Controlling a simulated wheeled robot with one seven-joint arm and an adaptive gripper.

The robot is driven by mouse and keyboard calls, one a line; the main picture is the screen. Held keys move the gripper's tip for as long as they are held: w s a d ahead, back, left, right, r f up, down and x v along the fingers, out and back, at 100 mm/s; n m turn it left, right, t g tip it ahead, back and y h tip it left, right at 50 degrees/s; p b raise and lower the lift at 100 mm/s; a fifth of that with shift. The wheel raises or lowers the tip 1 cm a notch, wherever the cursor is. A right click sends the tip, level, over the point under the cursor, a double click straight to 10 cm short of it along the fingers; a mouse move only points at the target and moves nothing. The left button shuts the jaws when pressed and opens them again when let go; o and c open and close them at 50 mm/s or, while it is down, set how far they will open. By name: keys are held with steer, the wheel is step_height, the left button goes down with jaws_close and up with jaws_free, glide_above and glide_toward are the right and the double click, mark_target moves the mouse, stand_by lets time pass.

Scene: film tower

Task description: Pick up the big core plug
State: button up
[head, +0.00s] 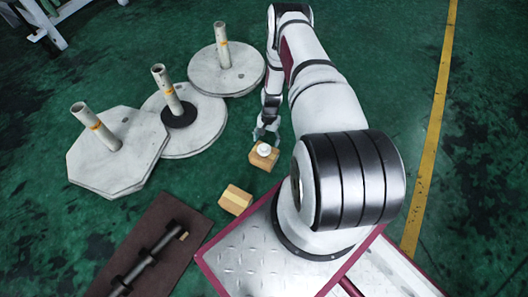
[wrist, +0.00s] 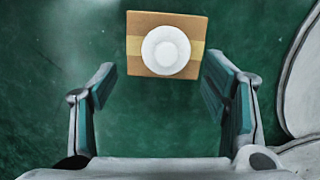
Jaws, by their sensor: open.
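A white round plug with a raised smaller middle, which I take as the big core plug (head: 264,149), sits on top of a small brown box. In the wrist view the plug (wrist: 166,50) lies near the top centre, on the box's top face. My gripper (head: 265,132) is open and empty, just behind the box in the head view. In the wrist view my gripper (wrist: 157,78) has its two fingers spread wide, with green floor between them. The plug lies beyond the fingertips, roughly centred between them, and nothing visible is touching it.
The brown box (head: 259,163) under the plug stands on the green floor. A second taped box (head: 235,200) is nearer. Grey slabs with upright posts (head: 97,171), (head: 205,132), (head: 220,78) stand left. A brown mat (head: 178,211) with a dark rod lies front left.

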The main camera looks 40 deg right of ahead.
mark_target(264, 146)
steer(key=shift+w+a+f+b, duration=0.15)
steer(key=shift+f+b, duration=0.3)
steer(key=shift+f, duration=0.7)
steer(key=shift+s+a+f+b, duration=0.1)
steer(key=shift+a+f+b, duration=0.3)
steer(key=shift+f, duration=0.75)
steer(key=shift+w+a+f+b, duration=0.1)
steer(key=shift+f+b, duration=0.45)
steer(key=shift+f, duration=0.6)
steer(key=c, duration=1)
